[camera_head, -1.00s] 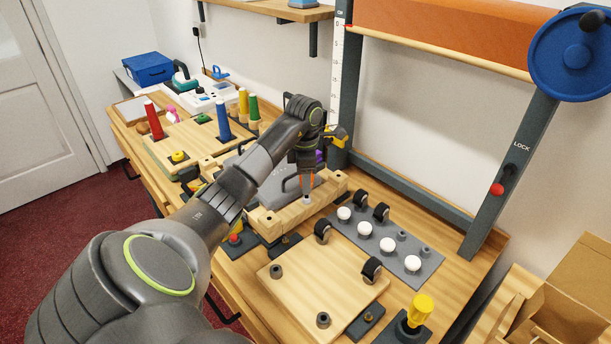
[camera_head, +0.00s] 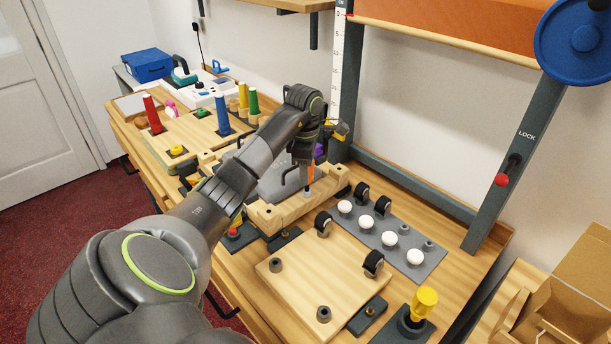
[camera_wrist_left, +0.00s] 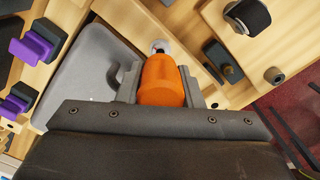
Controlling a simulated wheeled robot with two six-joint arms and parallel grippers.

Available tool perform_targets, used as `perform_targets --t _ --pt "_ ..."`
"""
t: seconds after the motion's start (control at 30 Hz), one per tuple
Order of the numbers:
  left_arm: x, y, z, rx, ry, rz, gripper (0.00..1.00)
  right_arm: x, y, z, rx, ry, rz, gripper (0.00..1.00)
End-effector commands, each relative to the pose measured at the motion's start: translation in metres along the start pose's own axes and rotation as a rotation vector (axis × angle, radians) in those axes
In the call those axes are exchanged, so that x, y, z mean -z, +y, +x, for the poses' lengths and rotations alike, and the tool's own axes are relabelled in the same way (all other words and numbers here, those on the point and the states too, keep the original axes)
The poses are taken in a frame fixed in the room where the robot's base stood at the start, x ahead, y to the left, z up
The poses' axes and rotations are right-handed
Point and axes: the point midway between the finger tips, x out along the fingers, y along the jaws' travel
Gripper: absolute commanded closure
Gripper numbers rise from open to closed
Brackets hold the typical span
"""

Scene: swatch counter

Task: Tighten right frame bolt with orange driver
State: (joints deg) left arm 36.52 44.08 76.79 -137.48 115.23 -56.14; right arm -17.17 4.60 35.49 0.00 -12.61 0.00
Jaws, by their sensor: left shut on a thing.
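My left gripper (camera_head: 304,172) points down over the right part of the wooden frame (camera_head: 268,210). It is shut on the orange driver (camera_head: 311,173), which stands about upright between the fingers. In the left wrist view the driver's orange handle (camera_wrist_left: 162,82) fills the gap between the jaws. A pale metal round piece (camera_wrist_left: 161,46) shows just beyond the handle, at the frame's wood. The driver's lower end meets the frame's top near the right bolt place; whether it sits fully in the bolt head is hidden. My right gripper is not in view.
A wooden board (camera_head: 308,277) with black casters lies in front. A grey plate (camera_head: 388,238) with white knobs is at the right. A yellow driver (camera_head: 424,302) stands in a dark holder near the front. Coloured spools, including a blue one (camera_head: 222,117), stand behind left.

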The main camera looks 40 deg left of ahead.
Motion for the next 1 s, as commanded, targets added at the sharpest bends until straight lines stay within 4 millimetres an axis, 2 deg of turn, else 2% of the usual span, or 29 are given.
perform_targets --t 0.8,1.0 --pt "-0.0014 0.0023 -0.0001 0.015 -0.002 0.890 0.90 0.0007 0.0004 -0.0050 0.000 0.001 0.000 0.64" --pt "-0.0014 0.0025 0.0002 0.017 -0.002 0.977 0.90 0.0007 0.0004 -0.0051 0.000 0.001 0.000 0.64"
